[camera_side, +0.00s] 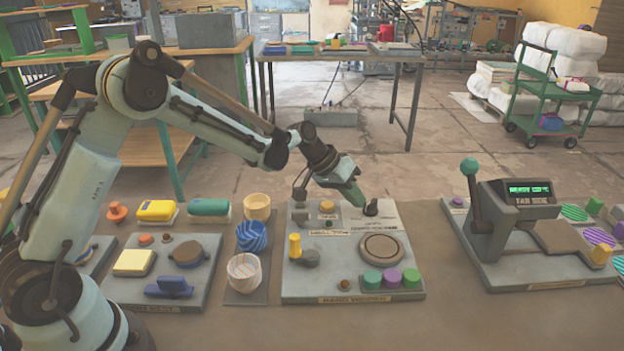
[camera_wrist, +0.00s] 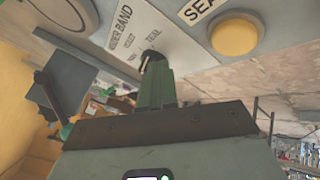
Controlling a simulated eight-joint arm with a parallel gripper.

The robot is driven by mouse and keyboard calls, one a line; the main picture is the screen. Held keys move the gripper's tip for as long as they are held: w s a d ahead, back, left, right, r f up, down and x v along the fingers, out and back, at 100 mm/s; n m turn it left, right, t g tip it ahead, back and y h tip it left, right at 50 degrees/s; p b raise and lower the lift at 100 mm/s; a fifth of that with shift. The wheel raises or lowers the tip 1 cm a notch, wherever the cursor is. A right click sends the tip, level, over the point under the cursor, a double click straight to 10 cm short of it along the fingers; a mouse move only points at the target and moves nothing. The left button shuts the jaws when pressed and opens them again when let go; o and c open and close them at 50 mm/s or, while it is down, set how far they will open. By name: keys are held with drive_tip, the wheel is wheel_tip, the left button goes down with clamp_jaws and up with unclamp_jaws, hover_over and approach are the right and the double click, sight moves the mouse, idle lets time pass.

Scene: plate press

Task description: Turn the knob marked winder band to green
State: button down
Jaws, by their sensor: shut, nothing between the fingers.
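The knob (camera_side: 371,208) is small and black and stands at the back right of the middle panel (camera_side: 335,290). In the wrist view the knob (camera_wrist: 152,60) shows just past my fingertips, beside a white label reading winder band (camera_wrist: 122,28). Small words sit around it; one looks like teal, the others are too small to read. My gripper (camera_side: 360,203) is shut and points down at the knob from the left. In the wrist view its green fingers (camera_wrist: 154,80) are together and partly cover the knob. I cannot tell whether they touch it, or where it points.
The middle panel also holds a yellow button (camera_side: 327,206), a yellow-topped lever (camera_side: 295,245), a round ringed plate (camera_side: 381,249) and coloured discs (camera_side: 392,279). Cups (camera_side: 250,237) stand to its left. A press with a teal-balled lever (camera_side: 470,167) stands to its right.

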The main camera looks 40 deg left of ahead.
sight(375, 212)
drive_tip(key=n+y, duration=0.1)
drive_tip(key=n, duration=0.1)
drive_tip(key=s+d+n+t+y, duration=0.1)
drive_tip(key=n, duration=0.1)
drive_tip(key=shift+d+n+t+y, duration=0.2)
drive_tip(key=shift+n+t+y, duration=0.1)
drive_tip(key=shift+n+y, duration=0.1)
drive_tip(key=n+y, duration=0.1)
drive_tip(key=n, duration=0.1)
drive_tip(key=d+n+y, duration=0.1)
drive_tip(key=n, duration=0.1)
drive_tip(key=d+n+y, duration=0.1)
drive_tip(key=n, duration=0.1)
drive_tip(key=shift+s+y, duration=0.15)
drive_tip(key=shift+y, duration=0.25)
drive_tip(key=n+y, duration=0.1)
drive_tip(key=d+n, duration=0.1)
drive_tip(key=n, duration=0.1)
drive_tip(key=n+g+y, duration=0.1)
drive_tip(key=shift+w+d+n+y, duration=0.2)
drive_tip(key=shift+w+n+y, duration=0.1)
drive_tip(key=shift+n, duration=0.1)
drive_tip(key=shift+d, duration=0.15)
drive_tip(key=shift+w+d, duration=0.25)
drive_tip(key=shift+d, duration=0.1)
drive_tip(key=shift+w, duration=0.1)
